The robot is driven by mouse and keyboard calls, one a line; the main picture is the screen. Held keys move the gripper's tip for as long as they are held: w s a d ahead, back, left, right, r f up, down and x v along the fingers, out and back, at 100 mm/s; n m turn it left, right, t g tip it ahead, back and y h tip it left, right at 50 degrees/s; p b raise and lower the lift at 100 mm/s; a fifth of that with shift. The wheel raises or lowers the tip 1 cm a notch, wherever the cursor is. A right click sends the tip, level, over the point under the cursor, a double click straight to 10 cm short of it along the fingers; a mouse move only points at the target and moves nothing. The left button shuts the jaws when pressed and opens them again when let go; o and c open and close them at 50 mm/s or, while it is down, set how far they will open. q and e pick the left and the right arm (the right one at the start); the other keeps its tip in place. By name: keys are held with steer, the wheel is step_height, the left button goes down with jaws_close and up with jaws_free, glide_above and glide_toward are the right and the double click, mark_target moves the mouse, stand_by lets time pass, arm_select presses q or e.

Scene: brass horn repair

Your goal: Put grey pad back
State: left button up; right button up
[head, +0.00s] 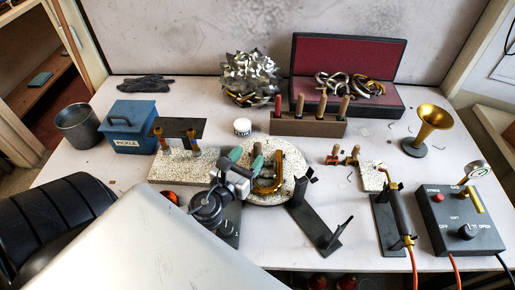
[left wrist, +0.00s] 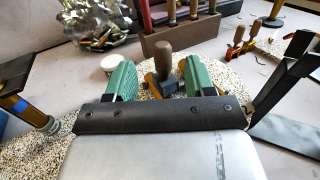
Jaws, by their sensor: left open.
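My left gripper (head: 248,160) hangs over the left part of the round speckled plate (head: 292,160), and its two green fingers are apart. In the left wrist view the open left gripper (left wrist: 157,78) shows a wooden-handled tool (left wrist: 166,66) beyond and between its fingers, with no clear contact. A brass U-shaped tube (head: 270,185) lies on the plate just right of the gripper. I cannot tell for sure which thing is the grey pad; a dark grey, crumpled flat piece (head: 146,83) lies at the back left. My right gripper is not in view.
A speckled board (head: 185,166) lies left of the plate. A blue pickle box (head: 133,126), a tool rack (head: 307,123), an open red-lined case (head: 345,70) and a brass horn bell (head: 430,124) stand around. Black stands (head: 315,222) and a control box (head: 460,225) are at the right.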

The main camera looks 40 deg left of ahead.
mark_target(255, 149)
arm_select(q)
steer(key=shift+w+a, duration=0.1)
steer(key=shift+w, duration=0.75)
steer(key=w, duration=0.1)
steer(key=w+p, duration=0.1)
steer(key=w, duration=0.1)
steer(key=w+p, duration=0.1)
steer(key=shift+w+r, duration=0.2)
steer(key=shift+r, duration=0.05)
steer(key=shift+w+f, duration=0.1)
steer(key=shift+w, duration=0.2)
steer(key=shift+s, duration=0.1)
steer(key=shift+c, duration=0.5)
jaws_close()
